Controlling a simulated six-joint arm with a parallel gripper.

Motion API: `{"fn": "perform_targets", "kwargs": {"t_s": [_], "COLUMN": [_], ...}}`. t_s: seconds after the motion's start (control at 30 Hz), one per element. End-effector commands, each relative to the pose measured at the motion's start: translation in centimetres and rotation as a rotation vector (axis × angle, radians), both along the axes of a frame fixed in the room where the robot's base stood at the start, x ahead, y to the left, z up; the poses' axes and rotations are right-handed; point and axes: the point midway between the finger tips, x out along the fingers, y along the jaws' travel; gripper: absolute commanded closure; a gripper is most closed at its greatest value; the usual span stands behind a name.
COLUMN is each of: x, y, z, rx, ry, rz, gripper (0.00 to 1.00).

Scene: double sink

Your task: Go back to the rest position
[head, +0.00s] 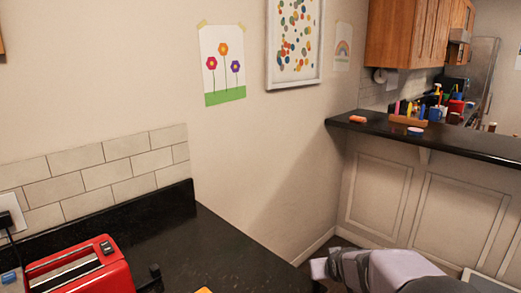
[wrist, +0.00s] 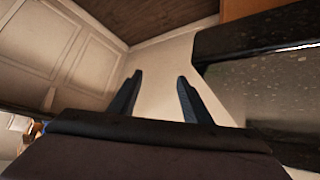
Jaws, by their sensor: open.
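My gripper (wrist: 158,88) shows in the wrist view with its two dark fingers apart and nothing between them. Behind the fingers are a pale wall, a dark floor strip and the edge of a black counter at the right. In the head view, part of my arm shows at the bottom right, beyond the right end of the black counter; the fingertips cannot be made out there.
A red toaster (head: 85,268) stands on the black counter (head: 210,245) at the lower left. A dark raised counter (head: 450,138) with several small items runs along the right above white panelling (head: 430,205). The counter's right part is mostly clear.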

Motion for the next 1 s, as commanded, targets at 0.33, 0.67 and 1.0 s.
{"fn": "perform_targets", "kwargs": {"t_s": [0.33, 0.67, 1.0], "x": [-13.1, -28.7, -31.9], "y": [-5.0, 3.0, 4.3], "z": [-4.5, -5.2, 1.4], "rx": [-0.069, 0.070, 0.097], "ry": [0.409, 0.721, 0.786], "rz": [-0.064, -0.064, -0.068], "gripper": [0.56, 0.56, 0.56]}}
